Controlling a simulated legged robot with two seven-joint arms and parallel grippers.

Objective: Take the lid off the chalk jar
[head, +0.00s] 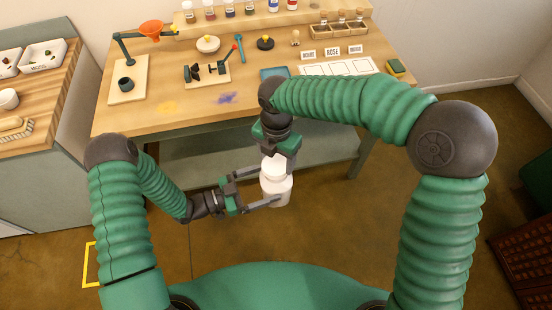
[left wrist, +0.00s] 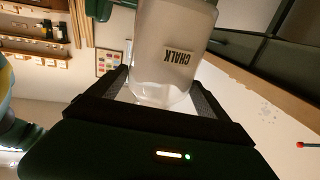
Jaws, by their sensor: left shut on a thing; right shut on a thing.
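The white chalk jar (head: 277,190) is held in the air in front of the table. In the left wrist view the whitish jar (left wrist: 172,52) carries a label reading CHALK (left wrist: 178,53). My left gripper (head: 268,188) comes in from the left and is shut on the jar's body. My right gripper (head: 279,160) is above it, pointing down, shut on the jar's white top part, which appears to be the lid (head: 274,166). The fingers partly hide this top. I cannot tell whether lid and jar touch or are apart.
The wooden table (head: 190,117) stands behind the jar, with its near edge fairly clear. A side counter (head: 50,75) is at left.

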